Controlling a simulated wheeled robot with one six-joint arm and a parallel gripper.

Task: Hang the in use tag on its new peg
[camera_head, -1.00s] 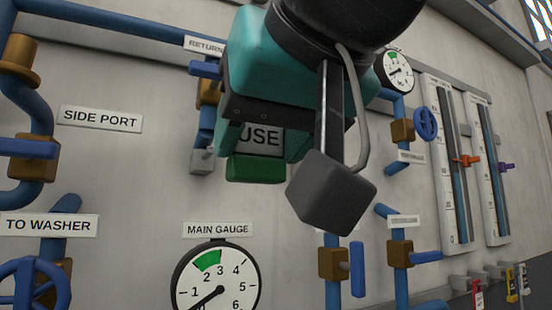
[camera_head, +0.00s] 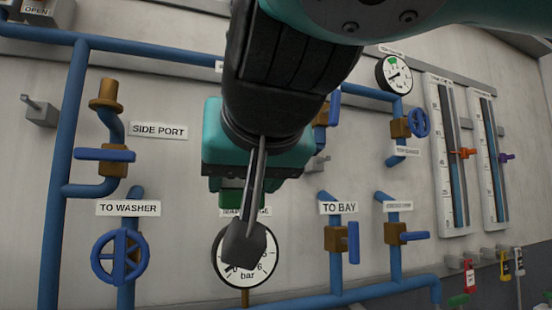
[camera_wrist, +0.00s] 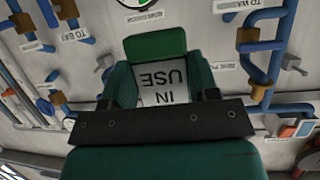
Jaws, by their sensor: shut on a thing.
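The in use tag is a white plate with a green top end. It shows in the wrist view (camera_wrist: 163,84), its lettering upside down, between the fingers of my gripper (camera_wrist: 160,95). My gripper is shut on it. In the head view my gripper (camera_head: 228,180) hangs in front of the panel above the main gauge. There only the tag's green part (camera_head: 240,193) shows, and my arm hides the rest. A grey peg block (camera_head: 40,110) is on the wall at the far left. Another grey peg (camera_head: 318,163) shows right of my gripper. I cannot tell which is the new peg.
Blue pipes and brass valves cover the panel, with a blue handwheel (camera_head: 119,257) at lower left. The main gauge (camera_head: 247,255) is partly hidden behind my arm. Several small tags, one red (camera_head: 469,275), hang at lower right. Bare wall lies around the side port label (camera_head: 158,130).

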